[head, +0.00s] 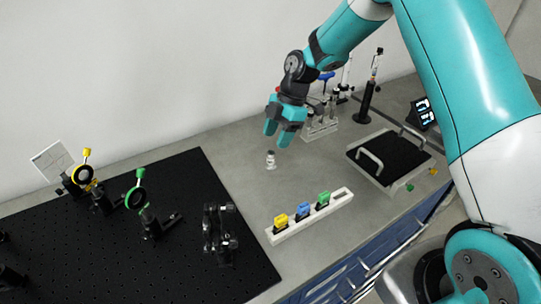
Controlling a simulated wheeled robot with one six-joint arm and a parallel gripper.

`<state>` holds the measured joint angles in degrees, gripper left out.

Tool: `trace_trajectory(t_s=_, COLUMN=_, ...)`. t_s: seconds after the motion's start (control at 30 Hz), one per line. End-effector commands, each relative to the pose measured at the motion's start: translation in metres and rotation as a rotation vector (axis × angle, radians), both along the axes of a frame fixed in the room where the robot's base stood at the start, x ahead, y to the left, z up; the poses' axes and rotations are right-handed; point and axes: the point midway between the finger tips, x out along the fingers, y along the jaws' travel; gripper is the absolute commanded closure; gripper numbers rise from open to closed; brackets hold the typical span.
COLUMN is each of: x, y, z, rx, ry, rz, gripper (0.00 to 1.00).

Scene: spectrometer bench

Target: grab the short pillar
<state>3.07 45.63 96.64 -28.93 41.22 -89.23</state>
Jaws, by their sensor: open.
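My gripper (278,135) hangs over the grey bench with its two teal fingers apart and nothing visible between them. I cannot tell for sure which is the short pillar. Both are to the right of my gripper and apart from it. The wrist and forearm pass left of them, and the farther post is close to the arm in this view.
A small clear vial (270,160) stands below my gripper. A vial rack (320,128) stands just right of it. A white holder (285,235) carries yellow, blue and green pieces. A black-topped tray with handles (390,160) is at right. A black optical breadboard (110,265) fills the left.

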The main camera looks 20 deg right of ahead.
Motion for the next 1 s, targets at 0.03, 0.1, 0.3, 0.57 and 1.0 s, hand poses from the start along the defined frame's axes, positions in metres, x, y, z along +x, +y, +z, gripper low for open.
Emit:
trace_trajectory(t_s=0.03, x=-0.001, y=0.004, z=-0.005, rx=0.001, ry=0.003, rz=0.001, gripper=0.47)
trace_trajectory(t_s=0.1, x=-0.002, y=0.006, z=-0.012, rx=0.001, ry=0.002, rz=-0.001, gripper=0.47)
trace_trajectory(t_s=0.3, x=-0.005, y=0.011, z=-0.024, rx=0.0, ry=0.002, rz=0.0, gripper=0.47)
trace_trajectory(t_s=0.57, x=-0.014, y=0.026, z=-0.058, rx=0.0, ry=0.002, rz=0.0, gripper=0.47)
trace_trajectory(t_s=1.0, x=-0.014, y=0.028, z=-0.066, rx=0.0, ry=-0.001, rz=-0.002, gripper=0.77)
